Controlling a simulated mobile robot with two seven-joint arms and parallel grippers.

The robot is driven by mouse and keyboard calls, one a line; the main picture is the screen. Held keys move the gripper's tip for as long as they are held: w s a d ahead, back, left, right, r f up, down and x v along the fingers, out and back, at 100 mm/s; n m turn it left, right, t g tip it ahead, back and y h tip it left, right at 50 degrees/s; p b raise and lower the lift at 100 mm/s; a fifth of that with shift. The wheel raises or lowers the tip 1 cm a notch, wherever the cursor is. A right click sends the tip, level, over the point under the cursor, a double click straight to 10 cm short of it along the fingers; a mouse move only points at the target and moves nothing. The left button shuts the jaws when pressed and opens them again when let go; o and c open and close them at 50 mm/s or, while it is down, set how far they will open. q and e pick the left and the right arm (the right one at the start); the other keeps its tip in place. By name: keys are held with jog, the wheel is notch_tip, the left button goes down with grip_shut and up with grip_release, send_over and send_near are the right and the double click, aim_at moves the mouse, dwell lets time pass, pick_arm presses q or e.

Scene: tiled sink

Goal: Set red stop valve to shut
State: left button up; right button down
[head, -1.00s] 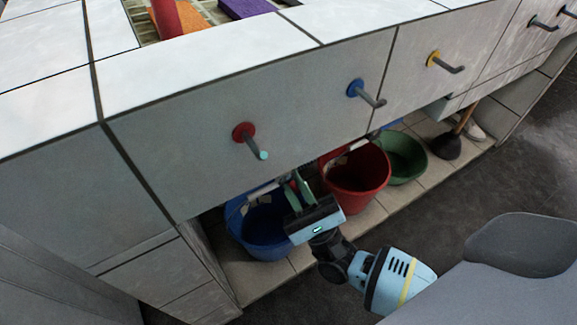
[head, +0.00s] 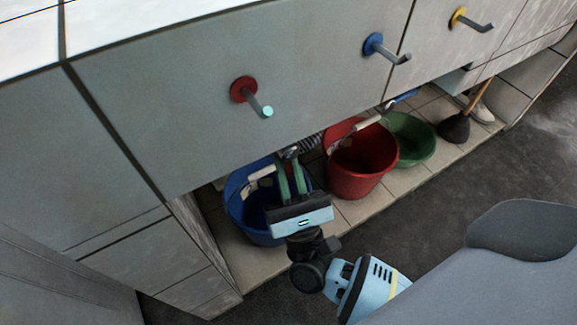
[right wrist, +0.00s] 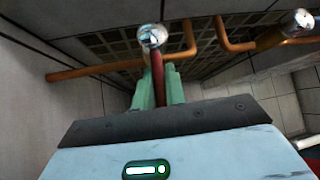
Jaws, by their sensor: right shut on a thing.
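The red stop valve is under the counter. In the right wrist view its dark red lever (right wrist: 157,80) runs from a round chrome body (right wrist: 152,37) toward me, between the two green fingers. My right gripper (right wrist: 160,85) is shut on that lever. In the head view my right gripper (head: 291,170) reaches up under the counter's front edge, in front of the blue bucket; a bit of chrome (head: 291,152) shows at its fingertips, and the lever is mostly hidden there. My left gripper is in neither view.
A blue bucket (head: 236,210), a red bucket (head: 362,172) and a green basin (head: 415,140) stand on the tiled ledge. Red (head: 243,89), blue (head: 373,44) and yellow (head: 458,17) hooks stick out of the counter front. Copper pipes (right wrist: 90,70) run behind the valve.

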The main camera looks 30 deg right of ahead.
jog(key=c, duration=1.5)
grip_release()
jog(key=shift+o, duration=0.2)
jog(key=v, duration=0.7)
jog(key=shift+s+f, duration=0.3)
jog(key=shift+a, duration=0.1)
